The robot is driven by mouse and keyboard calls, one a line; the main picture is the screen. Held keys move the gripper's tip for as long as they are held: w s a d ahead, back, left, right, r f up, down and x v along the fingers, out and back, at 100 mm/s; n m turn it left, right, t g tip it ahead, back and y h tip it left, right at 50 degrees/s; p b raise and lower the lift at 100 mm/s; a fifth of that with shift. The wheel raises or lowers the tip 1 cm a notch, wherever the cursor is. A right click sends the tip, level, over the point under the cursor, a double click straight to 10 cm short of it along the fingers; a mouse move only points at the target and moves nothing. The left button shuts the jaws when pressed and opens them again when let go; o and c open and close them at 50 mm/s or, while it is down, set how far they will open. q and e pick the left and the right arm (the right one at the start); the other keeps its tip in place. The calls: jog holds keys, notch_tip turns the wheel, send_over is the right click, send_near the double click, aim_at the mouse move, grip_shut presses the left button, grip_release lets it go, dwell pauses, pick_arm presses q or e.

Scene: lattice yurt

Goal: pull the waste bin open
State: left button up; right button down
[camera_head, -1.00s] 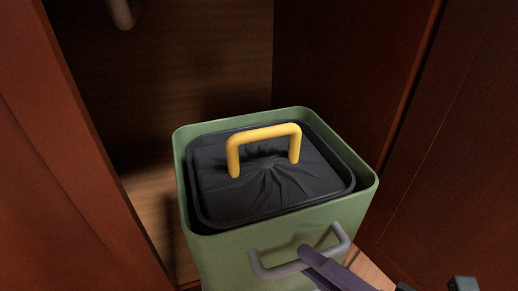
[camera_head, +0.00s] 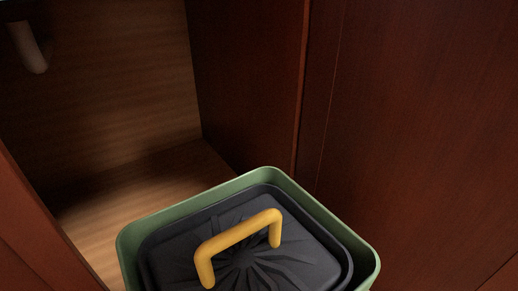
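The waste bin (camera_head: 285,180) is a green open-topped box at the bottom of the head view, standing clear of the back of the wooden cabinet recess. A black liner or inner bin (camera_head: 310,255) with a gathered top sits inside it. A yellow arched handle (camera_head: 240,232) stands over the black top. The bin's front face and its grey handle are below the picture edge. Neither of my grippers shows now.
Behind the bin is an empty recess with a wooden floor (camera_head: 140,190) and a dark red side wall (camera_head: 250,85). A reddish panel (camera_head: 420,130) stands to the right. A pale peg (camera_head: 33,50) hangs at upper left.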

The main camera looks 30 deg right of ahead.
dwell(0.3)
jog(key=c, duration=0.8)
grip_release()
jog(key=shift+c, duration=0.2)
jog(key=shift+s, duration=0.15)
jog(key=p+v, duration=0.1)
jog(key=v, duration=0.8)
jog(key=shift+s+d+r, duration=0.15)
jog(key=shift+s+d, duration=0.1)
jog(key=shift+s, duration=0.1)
